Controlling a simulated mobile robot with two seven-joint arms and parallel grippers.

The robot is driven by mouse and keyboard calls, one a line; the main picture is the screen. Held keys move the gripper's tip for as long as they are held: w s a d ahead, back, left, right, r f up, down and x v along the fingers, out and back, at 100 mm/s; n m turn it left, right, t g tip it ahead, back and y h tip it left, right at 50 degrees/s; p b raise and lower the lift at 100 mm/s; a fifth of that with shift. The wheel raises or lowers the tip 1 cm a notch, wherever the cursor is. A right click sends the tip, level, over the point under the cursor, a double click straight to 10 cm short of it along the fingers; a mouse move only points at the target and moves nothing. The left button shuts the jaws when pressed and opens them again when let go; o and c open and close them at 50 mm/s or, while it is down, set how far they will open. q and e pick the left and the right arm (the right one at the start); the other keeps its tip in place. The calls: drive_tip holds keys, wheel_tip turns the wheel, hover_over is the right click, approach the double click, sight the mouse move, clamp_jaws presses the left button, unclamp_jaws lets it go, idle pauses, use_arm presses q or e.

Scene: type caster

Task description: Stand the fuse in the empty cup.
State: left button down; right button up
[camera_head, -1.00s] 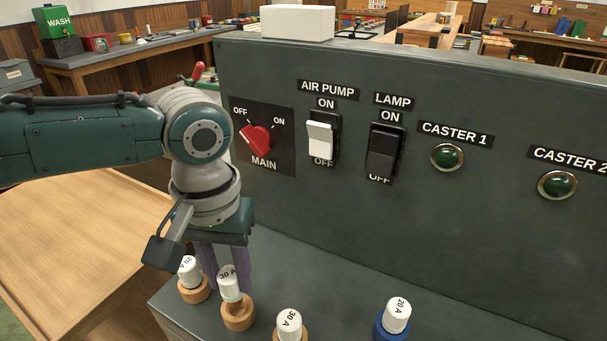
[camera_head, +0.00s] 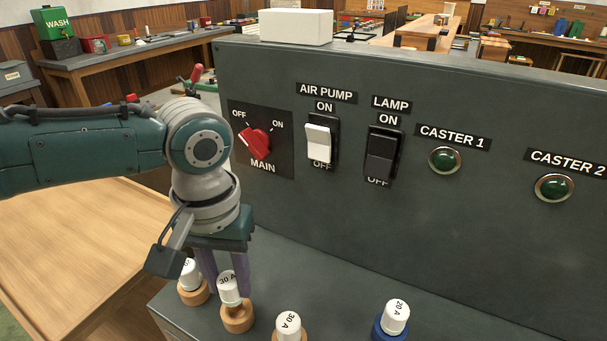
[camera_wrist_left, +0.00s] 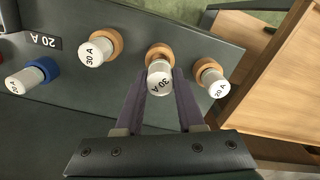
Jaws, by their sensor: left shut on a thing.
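My left gripper (camera_head: 224,282) points down and is shut on a white fuse marked 30 A (camera_head: 229,288). The fuse is at a wooden cup (camera_head: 237,317); I cannot tell whether it is fully seated or slightly raised. The left wrist view shows the held fuse (camera_wrist_left: 160,80) between the fingers, overlapping its cup (camera_wrist_left: 159,52). A 20 A fuse (camera_head: 189,275) stands in a wooden cup to the left. Another 30 A fuse (camera_head: 289,325) stands in a wooden cup to the right. A 20 A fuse (camera_head: 395,316) stands in a blue cup (camera_head: 380,330). I see no empty cup. My right gripper is out of view.
The cups stand on the grey ledge of a panel (camera_head: 450,230) with a red MAIN knob (camera_head: 256,142), an AIR PUMP switch (camera_head: 319,144), a LAMP switch (camera_head: 381,153) and green lamps. Neighbouring fuses are close on both sides. A wooden table (camera_head: 70,240) is at the left.

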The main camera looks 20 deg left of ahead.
sight(229, 280)
use_arm(q)
drive_tip(key=shift+f+b, duration=0.85)
drive_tip(key=shift+f, duration=0.55)
drive_tip(key=shift+c, duration=2.2)
unclamp_jaws()
wheel_tip(229, 280, up, 10)
drive_tip(key=shift+p, duration=1)
drive_tip(key=shift+d+f, duration=0.1)
